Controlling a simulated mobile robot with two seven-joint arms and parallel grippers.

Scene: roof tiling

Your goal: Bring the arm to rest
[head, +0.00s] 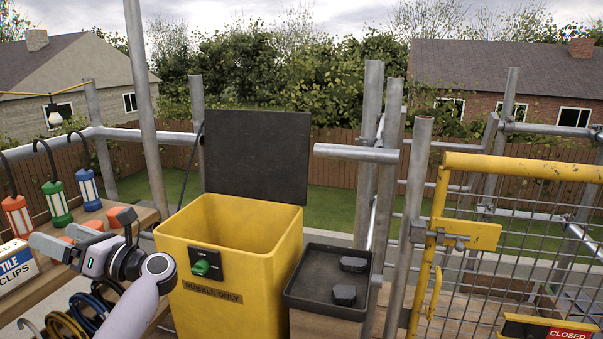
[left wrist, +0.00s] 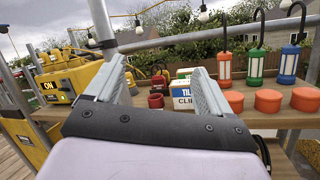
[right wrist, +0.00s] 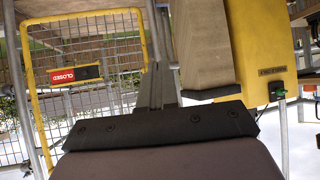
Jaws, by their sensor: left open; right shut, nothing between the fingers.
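My left gripper (head: 50,246) is at the left of the head view, over the wooden shelf with lamps and orange caps. In the left wrist view my left gripper (left wrist: 158,72) has its two fingers wide apart with nothing held between them. A white and blue tile clips box (left wrist: 183,90) shows beyond the gap. My right gripper is outside the head view. In the right wrist view my right gripper (right wrist: 158,75) has its fingers together and empty, in front of the wire gate and the yellow bin.
A yellow rubble bin (head: 270,250) with a raised dark lid (head: 257,155) stands mid-view. Beside it a black tray (head: 318,305) holds two dark lumps. A yellow mesh gate (head: 520,165) and scaffold poles stand right. Lamps (head: 54,200) and orange caps (left wrist: 267,100) line the shelf.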

